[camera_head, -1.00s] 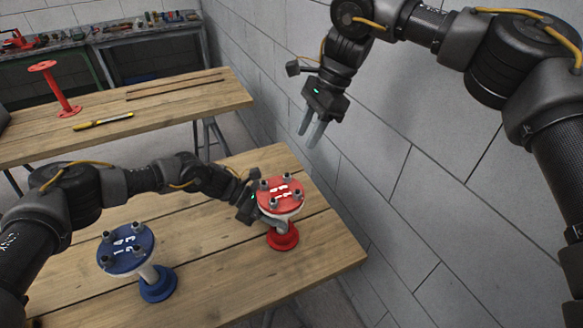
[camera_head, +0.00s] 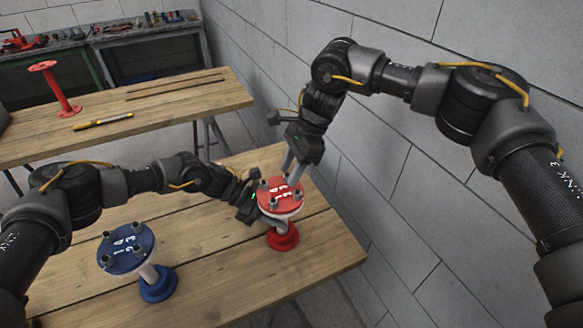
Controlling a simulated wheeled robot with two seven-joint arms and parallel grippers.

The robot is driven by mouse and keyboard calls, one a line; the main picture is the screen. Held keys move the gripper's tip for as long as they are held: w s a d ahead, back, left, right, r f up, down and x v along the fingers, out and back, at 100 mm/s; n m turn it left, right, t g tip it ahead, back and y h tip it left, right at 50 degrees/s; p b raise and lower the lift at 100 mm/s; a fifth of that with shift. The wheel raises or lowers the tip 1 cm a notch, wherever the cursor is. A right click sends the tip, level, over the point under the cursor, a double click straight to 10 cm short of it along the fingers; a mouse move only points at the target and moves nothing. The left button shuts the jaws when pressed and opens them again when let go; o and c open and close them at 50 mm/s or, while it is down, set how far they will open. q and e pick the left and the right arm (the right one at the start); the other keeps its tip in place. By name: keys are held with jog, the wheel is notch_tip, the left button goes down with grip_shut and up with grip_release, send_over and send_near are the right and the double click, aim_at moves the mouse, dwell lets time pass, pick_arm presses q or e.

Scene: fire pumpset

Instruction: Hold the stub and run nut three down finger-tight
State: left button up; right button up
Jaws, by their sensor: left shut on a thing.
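The red flanged stub (camera_head: 283,241) stands upright near the right end of the front table. Its top flange (camera_head: 281,195) carries several dark studs with nuts and white number marks. My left gripper (camera_head: 272,224) reaches in from the left and is shut on the stub just below the top flange; its fingertips are partly hidden. My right gripper (camera_head: 293,174) points down over the far edge of the red flange, its two pale fingers apart. The tips are close to the far studs; I cannot tell whether they touch a nut.
A blue flanged stub (camera_head: 127,248) with several studs stands at the left of the front table (camera_head: 215,290). A red stub (camera_head: 54,88) and a yellow-and-black tool (camera_head: 103,121) are on the back table. A block wall (camera_head: 400,180) rises close on the right.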

grip_shut()
jog(key=m, duration=0.1)
jog(key=m+t, duration=0.1)
jog(key=m, duration=0.1)
jog(key=m+t, duration=0.1)
jog(key=m, duration=0.1)
jog(key=shift+s, duration=0.25)
jog(key=m, duration=0.2)
jog(key=m+t, duration=0.1)
jog(key=m, duration=0.1)
jog(key=m+t, duration=0.1)
jog(key=m, duration=0.1)
jog(key=shift+s+a+h, duration=0.15)
jog(key=shift+s+h, duration=0.15)
jog(key=m+t+h, duration=0.1)
jog(key=m, duration=0.3)
jog(key=shift+s+a, duration=0.1)
jog(key=m+h, duration=0.1)
jog(key=m, duration=0.2)
jog(key=shift+a+t, duration=0.2)
jog(key=shift+t, duration=0.2)
jog(key=m+h, duration=0.1)
jog(key=m, duration=0.1)
jog(key=m+h, duration=0.1)
jog(key=m, duration=0.4)
jog(key=shift+s+a+h, duration=0.1)
jog(key=shift+a+h, duration=0.2)
jog(key=shift+h, duration=0.1)
